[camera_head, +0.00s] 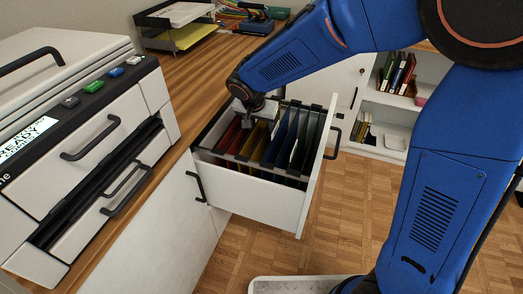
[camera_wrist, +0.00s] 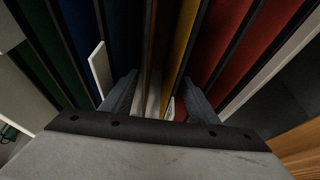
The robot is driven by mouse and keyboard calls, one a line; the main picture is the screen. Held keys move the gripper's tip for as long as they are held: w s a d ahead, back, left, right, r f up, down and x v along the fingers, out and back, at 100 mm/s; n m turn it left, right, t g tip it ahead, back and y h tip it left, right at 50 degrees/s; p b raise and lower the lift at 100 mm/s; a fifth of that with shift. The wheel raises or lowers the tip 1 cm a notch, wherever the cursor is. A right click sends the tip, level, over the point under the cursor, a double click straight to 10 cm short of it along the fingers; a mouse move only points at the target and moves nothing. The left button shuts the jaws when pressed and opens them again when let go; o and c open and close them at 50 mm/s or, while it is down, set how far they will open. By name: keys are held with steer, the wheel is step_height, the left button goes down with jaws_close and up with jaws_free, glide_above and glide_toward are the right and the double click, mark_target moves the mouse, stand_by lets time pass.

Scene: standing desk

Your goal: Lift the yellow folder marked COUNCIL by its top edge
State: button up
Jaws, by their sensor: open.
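Yellow folders (camera_head: 252,144) hang in the open drawer between red and blue ones. My gripper (camera_head: 249,121) is over them, pointing down. In the wrist view my gripper (camera_wrist: 157,98) is open, its two fingers apart. The edges of a yellow folder (camera_wrist: 181,38) and a brownish-yellow one beside it run between the fingers. A small pale tab shows by the right finger, mostly hidden. The COUNCIL marking cannot be read in either view. The fingers do not visibly pinch a folder.
Red folders (camera_wrist: 244,60) and blue folders (camera_head: 282,136) flank the yellow ones, with green (camera_head: 311,138) beyond. The white drawer front (camera_head: 262,198) stands out over the floor. A printer (camera_head: 80,150) and paper trays (camera_head: 178,25) are on the wooden desktop (camera_head: 190,80).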

steer(key=x, duration=0.3)
steer(key=shift+d+f, duration=0.1)
steer(key=shift+f, duration=0.1)
jaws_close()
steer(key=shift+r, duration=0.15)
step_height(320, 180, up, 28)
stand_by(0.4)
steer(key=shift+r, duration=2.45)
